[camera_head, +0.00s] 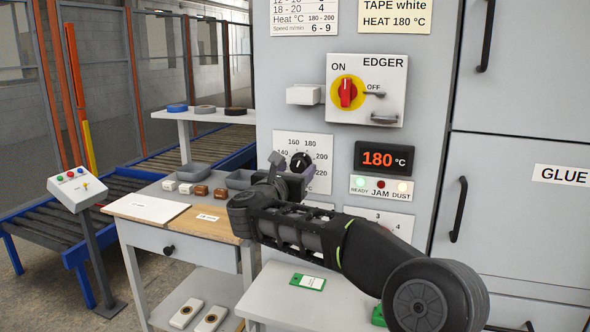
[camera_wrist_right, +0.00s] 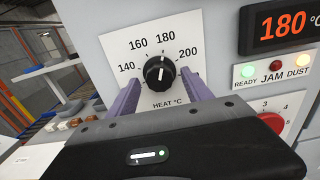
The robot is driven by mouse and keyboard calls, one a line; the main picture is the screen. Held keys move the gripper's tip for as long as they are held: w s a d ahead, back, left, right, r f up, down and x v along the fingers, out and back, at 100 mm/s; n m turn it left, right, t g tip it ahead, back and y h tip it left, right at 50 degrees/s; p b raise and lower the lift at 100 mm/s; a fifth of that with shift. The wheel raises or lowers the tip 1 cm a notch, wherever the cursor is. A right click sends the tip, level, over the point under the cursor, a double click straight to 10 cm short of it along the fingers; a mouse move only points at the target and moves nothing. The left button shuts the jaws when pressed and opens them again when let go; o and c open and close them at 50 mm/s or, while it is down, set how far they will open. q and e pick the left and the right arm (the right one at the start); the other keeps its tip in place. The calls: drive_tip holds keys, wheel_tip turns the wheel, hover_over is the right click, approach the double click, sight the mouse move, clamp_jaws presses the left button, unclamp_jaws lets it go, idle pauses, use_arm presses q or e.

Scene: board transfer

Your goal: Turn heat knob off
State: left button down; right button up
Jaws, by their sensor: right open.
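The heat knob (camera_head: 301,161) is a black dial on a white scale plate on the grey machine front. In the right wrist view the knob (camera_wrist_right: 159,72) has a white mark pointing up, roughly toward 180. My right gripper (camera_head: 293,166) is open in front of the plate. In the right wrist view its two purple fingers (camera_wrist_right: 161,82) stand on either side of the knob, with gaps between them and it. The red display (camera_head: 383,159) reads 180 °C. My left gripper is not in view.
Above the dial is the EDGER switch (camera_head: 347,92) with a red handle on yellow. A lamp panel (camera_head: 380,187) sits right of the dial, its READY lamp lit green. A bench (camera_head: 180,230) with small bins stands left. A lower table (camera_head: 300,300) is below my arm.

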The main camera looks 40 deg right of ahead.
drive_tip(key=shift+c, duration=0.5)
clamp_jaws()
